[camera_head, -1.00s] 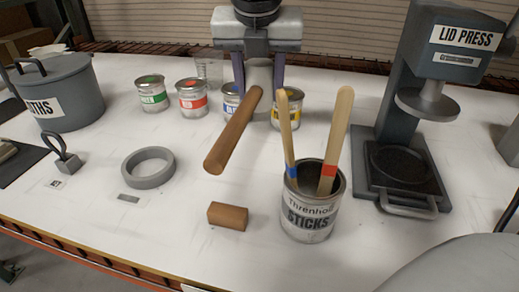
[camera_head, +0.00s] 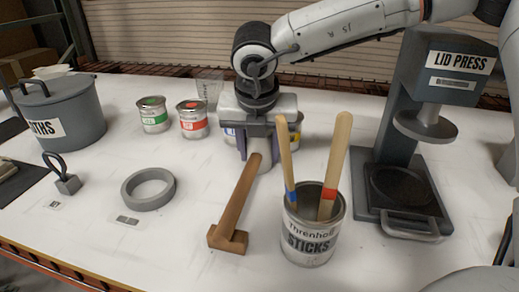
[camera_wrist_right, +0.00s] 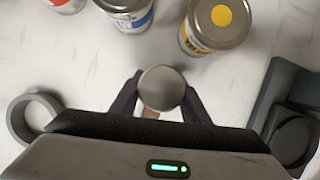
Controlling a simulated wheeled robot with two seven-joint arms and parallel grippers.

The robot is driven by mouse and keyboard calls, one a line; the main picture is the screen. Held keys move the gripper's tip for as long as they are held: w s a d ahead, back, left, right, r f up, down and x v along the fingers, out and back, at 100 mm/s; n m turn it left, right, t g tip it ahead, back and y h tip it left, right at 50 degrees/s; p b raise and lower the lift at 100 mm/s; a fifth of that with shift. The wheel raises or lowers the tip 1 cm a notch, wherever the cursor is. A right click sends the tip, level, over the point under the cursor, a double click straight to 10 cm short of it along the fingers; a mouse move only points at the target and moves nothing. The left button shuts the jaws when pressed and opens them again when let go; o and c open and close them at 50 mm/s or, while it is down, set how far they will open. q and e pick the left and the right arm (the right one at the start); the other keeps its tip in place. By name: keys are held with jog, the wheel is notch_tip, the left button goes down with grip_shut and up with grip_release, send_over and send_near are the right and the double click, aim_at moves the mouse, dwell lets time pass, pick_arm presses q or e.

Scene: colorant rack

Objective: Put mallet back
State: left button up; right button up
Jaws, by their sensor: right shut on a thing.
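The mallet has a brown wooden handle (camera_head: 238,200) and a grey cylindrical head (camera_head: 262,172). My right gripper (camera_head: 262,152) is shut on the head, and the handle slants from it toward the near side. In the right wrist view, the round face of the mallet head (camera_wrist_right: 162,88) sits between the two fingers of the right gripper (camera_wrist_right: 160,102). A brown block (camera_head: 228,240) lies on the table, and the handle's near end overlaps it in the head view. I cannot tell whether they touch. My left gripper is not in view.
The sticks can (camera_head: 310,240) stands close right of the handle. Small paint cans, green (camera_head: 153,115) and red (camera_head: 193,120), stand behind left; blue and yellow ones (camera_wrist_right: 215,25) stand by the gripper. A grey ring (camera_head: 148,189) lies left; the lid press (camera_head: 400,150) stands right.

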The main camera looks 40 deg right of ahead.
jog(key=shift+f, duration=0.25)
jog(key=o, duration=1.1)
jog(key=shift+r, duration=0.1)
jog(key=shift+o, duration=0.8)
jog(key=shift+r, duration=0.25)
jog(key=shift+a+r, duration=0.1)
jog(key=shift+r, duration=0.2)
jog(key=v, duration=1)
jog(key=shift+s+a+r, duration=0.1)
jog(key=shift+s+r, duration=0.1)
jog(key=shift+r, duration=0.1)
jog(key=shift+s+a+r, duration=0.1)
jog(key=shift+r, duration=0.1)
